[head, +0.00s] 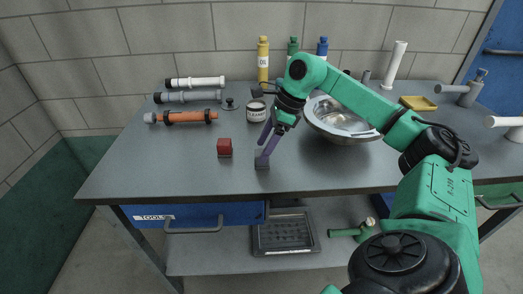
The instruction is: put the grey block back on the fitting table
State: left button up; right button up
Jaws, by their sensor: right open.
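The small grey block (262,164) is on the fitting table (195,180), near its front edge. My right gripper (264,153) reaches down over the block with its purple-grey fingers at the block's top. It is open; whether a finger touches the block is too small to tell. My left gripper is not in the head view.
A red block (224,147) stands left of the grey block. Bare tabletop lies at the front left.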

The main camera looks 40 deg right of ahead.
jog(key=p+v, duration=0.1)
jog(key=v, duration=0.9)
jog(key=shift+p, duration=0.35)
jog(key=shift+f, duration=0.15)
